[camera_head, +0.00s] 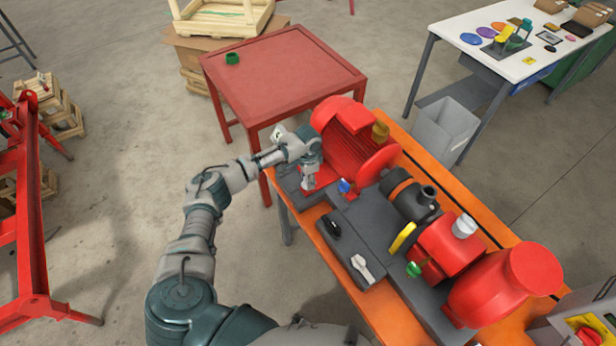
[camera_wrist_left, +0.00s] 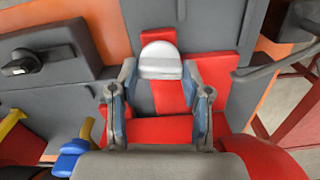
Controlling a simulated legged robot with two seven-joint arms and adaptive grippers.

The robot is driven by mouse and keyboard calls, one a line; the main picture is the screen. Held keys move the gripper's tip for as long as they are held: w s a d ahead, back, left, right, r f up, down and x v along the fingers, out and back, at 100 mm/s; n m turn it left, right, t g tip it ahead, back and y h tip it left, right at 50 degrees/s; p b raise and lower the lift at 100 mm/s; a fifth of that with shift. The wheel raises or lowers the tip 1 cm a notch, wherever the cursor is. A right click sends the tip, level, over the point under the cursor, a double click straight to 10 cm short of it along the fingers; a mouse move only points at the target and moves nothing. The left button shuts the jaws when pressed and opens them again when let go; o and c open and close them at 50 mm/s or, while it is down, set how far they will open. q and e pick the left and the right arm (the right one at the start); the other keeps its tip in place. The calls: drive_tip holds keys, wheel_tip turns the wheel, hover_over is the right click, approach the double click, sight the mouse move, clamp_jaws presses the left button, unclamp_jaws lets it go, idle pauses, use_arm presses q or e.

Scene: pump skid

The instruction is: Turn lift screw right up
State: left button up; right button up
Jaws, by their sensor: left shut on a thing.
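The pump skid has a red motor (camera_head: 352,140) on a grey base, standing on an orange bench (camera_head: 470,220). My left gripper (camera_head: 309,182) reaches down at the left end of the base, beside the motor. In the left wrist view, a silver, round-topped screw head (camera_wrist_left: 160,60), which looks like the lift screw, sits between the two fingers. The gripper (camera_wrist_left: 158,85) is shut on it. Red parts lie below and behind the screw. The screw's lower part is hidden. In the head view, the gripper mostly covers the screw. My right gripper is not in view.
A blue knob (camera_head: 344,186) is close to the right of the gripper. A red table (camera_head: 285,75) stands behind.

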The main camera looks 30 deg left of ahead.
use_arm(q)
drive_tip(key=shift+s+m+p, duration=0.1)
drive_tip(key=shift+m+p, duration=0.55)
drive_tip(key=shift+m, duration=0.25)
drive_tip(key=m+p, duration=0.1)
drive_tip(key=m, duration=0.1)
drive_tip(key=shift+m, duration=0.3)
drive_tip(key=m+p, duration=0.1)
drive_tip(key=m, duration=0.1)
drive_tip(key=shift+m, duration=0.4)
drive_tip(key=m, duration=0.3)
drive_tip(key=shift+m+p, duration=0.3)
drive_tip(key=shift+p, duration=0.1)
drive_tip(key=m, duration=0.5)
drive_tip(key=shift+m, duration=0.3)
drive_tip(key=m, duration=0.5)
drive_tip(key=shift+m, duration=0.3)
